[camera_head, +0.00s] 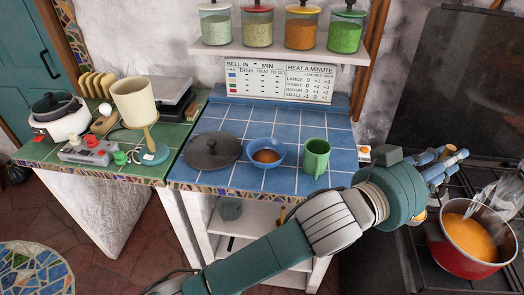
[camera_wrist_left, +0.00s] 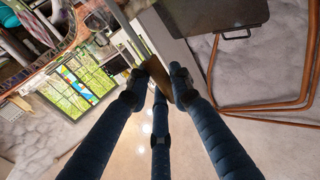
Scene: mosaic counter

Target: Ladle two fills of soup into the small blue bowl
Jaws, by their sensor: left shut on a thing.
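The small blue bowl (camera_head: 266,165) stands upright on the blue tiled counter, with brownish-orange soup (camera_head: 267,156) in it. The red pot (camera_head: 462,264) sits on the stove at the lower right and holds orange soup (camera_head: 468,236). My left gripper (camera_head: 449,160) is above and behind the pot, shut on a brown handle; in the left wrist view its fingers close around this ladle handle (camera_wrist_left: 184,88), with a thin grey shaft (camera_wrist_left: 130,36) running beyond. The ladle's bowl cannot be made out clearly. My right gripper is out of view.
A pale, see-through shape (camera_head: 487,196) shows at the pot's far side. A shelf with jars (camera_head: 258,29) hangs above. Free tiles lie behind the bowl.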

